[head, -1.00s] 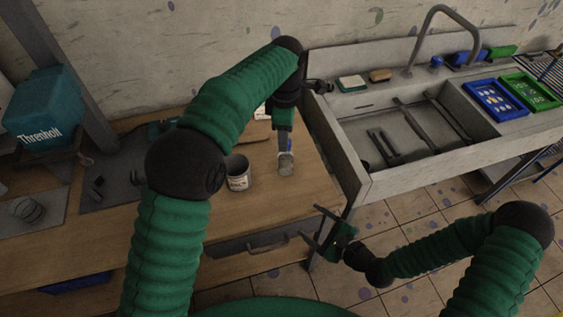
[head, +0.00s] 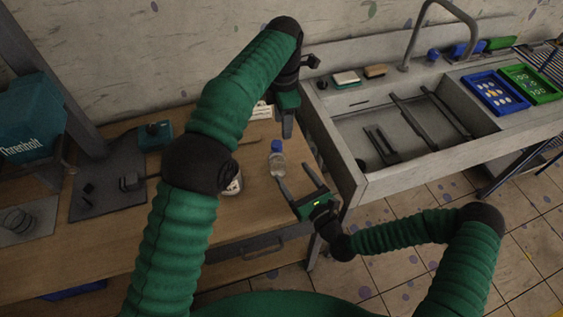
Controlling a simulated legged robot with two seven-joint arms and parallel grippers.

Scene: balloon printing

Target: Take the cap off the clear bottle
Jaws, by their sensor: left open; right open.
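The clear bottle (head: 278,165) stands upright on the wooden table near its right end. Its blue cap (head: 277,146) is on top. My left gripper (head: 287,134) is just behind and to the right of the cap in the picture, pointing down; it is open, though its fingers overlap from this angle. It looks apart from the cap. My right gripper (head: 295,173) is open and empty at the lower right of the bottle. Its fingers point up toward the bottle, and the left fingertip is close to the bottle's base; contact cannot be told.
A pale can (head: 234,187) stands left of the bottle, partly hidden by my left arm. The metal sink (head: 375,184) adjoins the table on the right, its wall close to both grippers. Blue (head: 497,93) and green (head: 531,84) trays lie at the right.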

